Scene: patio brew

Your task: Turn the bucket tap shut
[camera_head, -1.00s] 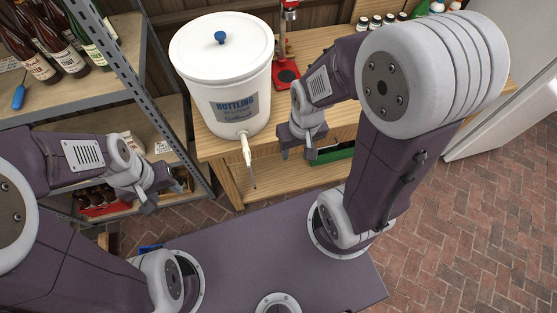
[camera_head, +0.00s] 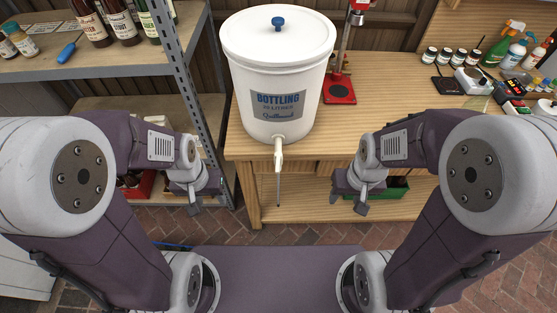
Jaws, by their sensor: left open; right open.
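The tap's lever setting is too small to tell. My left gripper (camera_head: 194,200) is open and empty, to the left of the tap and lower. My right gripper (camera_head: 348,203) is open and empty, to the right of the tap and lower. Neither touches the tap.
A red capper (camera_head: 340,88) stands behind the bucket at right. Small jars (camera_head: 446,56), a scale (camera_head: 474,80) and spray bottles (camera_head: 515,50) stand on the bench's right. A metal shelf (camera_head: 125,58) with bottles stands at left. A green crate (camera_head: 394,188) sits under the bench.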

